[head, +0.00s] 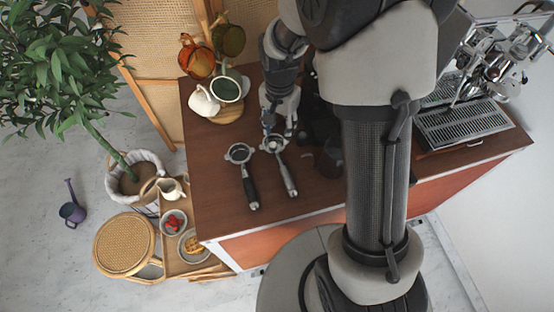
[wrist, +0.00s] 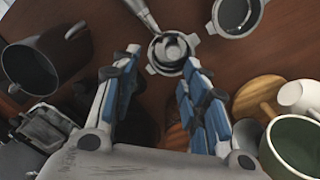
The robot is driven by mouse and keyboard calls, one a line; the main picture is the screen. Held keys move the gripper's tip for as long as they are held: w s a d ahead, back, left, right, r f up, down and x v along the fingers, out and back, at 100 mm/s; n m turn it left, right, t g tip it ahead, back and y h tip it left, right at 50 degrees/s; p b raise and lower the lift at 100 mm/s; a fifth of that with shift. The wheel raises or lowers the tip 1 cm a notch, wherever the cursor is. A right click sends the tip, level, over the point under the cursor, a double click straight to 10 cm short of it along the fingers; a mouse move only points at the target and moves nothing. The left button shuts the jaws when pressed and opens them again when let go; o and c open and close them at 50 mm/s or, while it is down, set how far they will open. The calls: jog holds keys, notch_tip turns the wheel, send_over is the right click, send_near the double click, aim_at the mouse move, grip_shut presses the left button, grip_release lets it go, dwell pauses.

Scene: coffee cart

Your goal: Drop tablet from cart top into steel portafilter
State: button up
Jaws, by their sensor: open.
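The steel portafilter (head: 287,178) lies on the brown cart top with its grey handle toward the front. In the wrist view its round basket (wrist: 168,69) is just beyond my fingertips. A grey rounded shape (wrist: 174,48) shows inside the basket; I cannot tell whether it is the tablet or the basket's own bottom. No tablet shows clearly elsewhere. My gripper (head: 269,134) is above the basket end, pointing down. In the wrist view my gripper (wrist: 162,60) is open, its blue-padded fingers apart with nothing between them.
A black-handled portafilter (head: 248,182) lies to the left. A white cup (head: 203,101), a green-lined cup (head: 228,90) on a wooden board and coloured mugs (head: 197,58) stand at the back left. A dark pitcher (wrist: 30,68) is close by. The espresso machine (head: 500,60) is at right.

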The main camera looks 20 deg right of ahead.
notch_tip(320, 180, up, 12)
dwell(0.7)
dwell(0.4)
jog(key=s+r+n+t+b, duration=0.1)
jog(key=s+n, duration=0.3)
jog(key=s, duration=0.6)
jog(key=s+r+n+t+b, duration=0.2)
jog(key=s+r+n+t, duration=0.1)
jog(key=s, duration=0.8)
jog(key=shift+s+r+n+t, duration=0.3)
jog(key=shift+r+n, duration=0.45)
jog(key=shift+n, duration=0.25)
